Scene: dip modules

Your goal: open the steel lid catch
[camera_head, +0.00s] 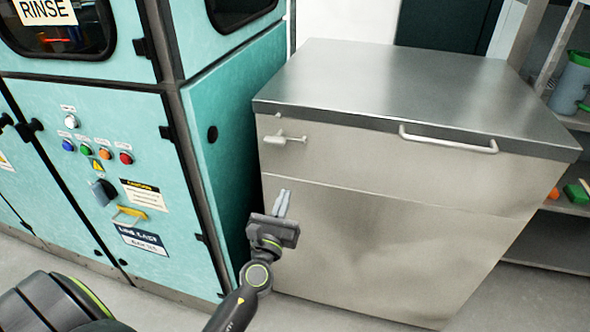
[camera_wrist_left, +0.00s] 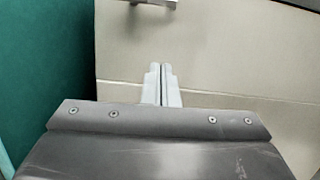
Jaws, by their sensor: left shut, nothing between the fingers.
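The steel lid catch (camera_head: 284,138) is a small T-shaped metal lever on the upper left of the steel cabinet's front, just under the lid (camera_head: 400,85). The lid lies down flat on the cabinet and has a bar handle (camera_head: 448,143) along its front edge. My left gripper (camera_head: 283,192) is below the catch and apart from it, its fingers together and empty. In the left wrist view the shut fingertips (camera_wrist_left: 161,68) point up at the cabinet front, and part of the catch (camera_wrist_left: 152,3) shows at the top edge. My right gripper is not in view.
A teal machine (camera_head: 225,130) with coloured buttons stands close to the left of the cabinet (camera_head: 390,240). A shelf (camera_head: 560,206) with a grey-green jug (camera_head: 570,85) stands at the right. The space in front of the cabinet looks free.

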